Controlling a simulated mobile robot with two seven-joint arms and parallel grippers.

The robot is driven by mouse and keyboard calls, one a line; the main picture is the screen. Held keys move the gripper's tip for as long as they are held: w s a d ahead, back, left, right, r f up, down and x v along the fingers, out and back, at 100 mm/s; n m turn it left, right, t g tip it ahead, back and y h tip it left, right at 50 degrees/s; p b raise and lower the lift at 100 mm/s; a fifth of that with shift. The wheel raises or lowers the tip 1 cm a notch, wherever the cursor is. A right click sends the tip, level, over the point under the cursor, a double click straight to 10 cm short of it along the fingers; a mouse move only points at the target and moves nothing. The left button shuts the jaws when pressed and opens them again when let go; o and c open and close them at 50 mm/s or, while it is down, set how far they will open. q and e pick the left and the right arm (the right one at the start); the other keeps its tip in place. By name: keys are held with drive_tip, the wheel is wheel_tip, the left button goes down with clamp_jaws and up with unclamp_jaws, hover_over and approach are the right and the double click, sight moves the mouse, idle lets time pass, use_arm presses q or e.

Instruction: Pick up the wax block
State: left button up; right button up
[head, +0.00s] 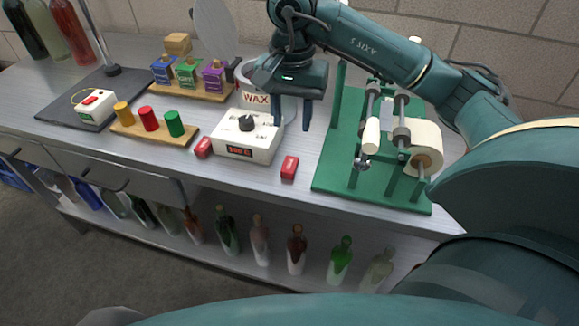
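Two small red blocks, which look like wax blocks, lie on the steel bench. One red block (289,167) lies right of the white heater box, near the bench's front edge. The other red block (203,147) lies at the heater's left side. Their small markings are too small to read. The gripper hides part of the pot. My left gripper is not in view.
The white heater box (240,148) with a dial stands between the red blocks. A green stand with rollers (340,180) is on the right. Left are a board with coloured cylinders (155,130) and a rack of small boxes (200,90). Bottles stand on the shelf below.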

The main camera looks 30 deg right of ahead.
sight(290, 169)
wheel_tip(290, 169, down, 11)
drive_tip(key=shift+f+p, duration=0.1)
drive_tip(key=shift+p, duration=0.45)
drive_tip(key=c, duration=0.7)
wheel_tip(290, 169, up, 10)
drive_tip(key=shift+r+b, duration=0.1)
drive_tip(key=shift+b, duration=0.2)
